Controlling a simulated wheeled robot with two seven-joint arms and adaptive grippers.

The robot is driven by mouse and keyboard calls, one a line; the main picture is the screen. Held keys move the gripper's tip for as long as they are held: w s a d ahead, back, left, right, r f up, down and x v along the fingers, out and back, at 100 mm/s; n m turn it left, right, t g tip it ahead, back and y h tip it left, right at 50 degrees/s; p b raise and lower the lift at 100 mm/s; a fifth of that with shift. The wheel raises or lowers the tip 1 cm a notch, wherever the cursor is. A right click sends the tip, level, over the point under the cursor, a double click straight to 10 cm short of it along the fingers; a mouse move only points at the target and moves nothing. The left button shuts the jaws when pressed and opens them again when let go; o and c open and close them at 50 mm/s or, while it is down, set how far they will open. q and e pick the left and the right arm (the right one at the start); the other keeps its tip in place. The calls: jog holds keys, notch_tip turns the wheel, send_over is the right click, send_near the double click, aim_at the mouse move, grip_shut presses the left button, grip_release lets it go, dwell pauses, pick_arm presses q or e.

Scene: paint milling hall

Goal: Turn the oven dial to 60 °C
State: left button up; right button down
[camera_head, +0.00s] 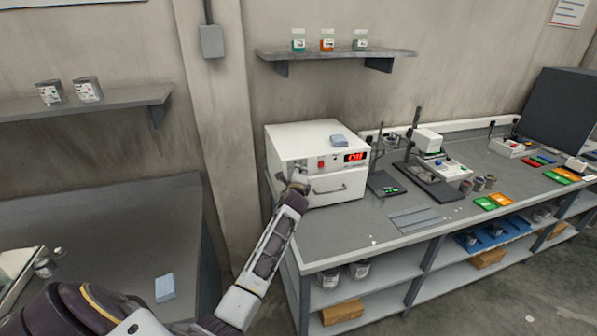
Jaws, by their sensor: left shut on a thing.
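The white oven (312,149) stands on the left end of the workbench. Its red display (355,157) reads "Off", with a red switch (320,164) to the left of it. The oven door (340,188) below has a handle and looks shut. My left arm reaches up from the bottom, and my left gripper (298,178) is at the left part of the oven's front panel, shut on the oven dial. The gripper hides the dial, so its pointer and scale cannot be read. My right gripper is not in view.
To the right on the workbench (345,232) are stands, instruments and coloured trays (493,202). A wall shelf (335,54) holds several jars above.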

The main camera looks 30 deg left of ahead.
pick_arm(q)
jog(key=m+g, duration=0.1)
jog(key=m, duration=0.1)
jog(key=m+g+y+p, duration=0.1)
jog(key=m+g, duration=0.1)
jog(key=m, duration=0.1)
jog(key=m+g+p, duration=0.1)
jog(key=m, duration=0.2)
jog(key=shift+w+d+r+g+y, duration=0.2)
jog(key=shift+r+g+y, duration=0.1)
jog(key=shift+g, duration=0.1)
jog(key=m+g+y, duration=0.1)
jog(key=m, duration=0.1)
jog(key=m+g+y, duration=0.1)
jog(key=m, duration=0.2)
jog(key=shift+w+d+f, duration=0.15)
jog(key=shift+w+d, duration=0.05)
jog(key=m+g+y, duration=0.1)
jog(key=m+y, duration=0.1)
jog(key=m, duration=0.1)
jog(key=shift+w+d+f, duration=0.1)
jog(key=shift+f+m+g+y, duration=0.15)
jog(key=shift+m+g+y, duration=0.4)
jog(key=shift+m, duration=0.55)
jog(key=shift+c, duration=0.2)
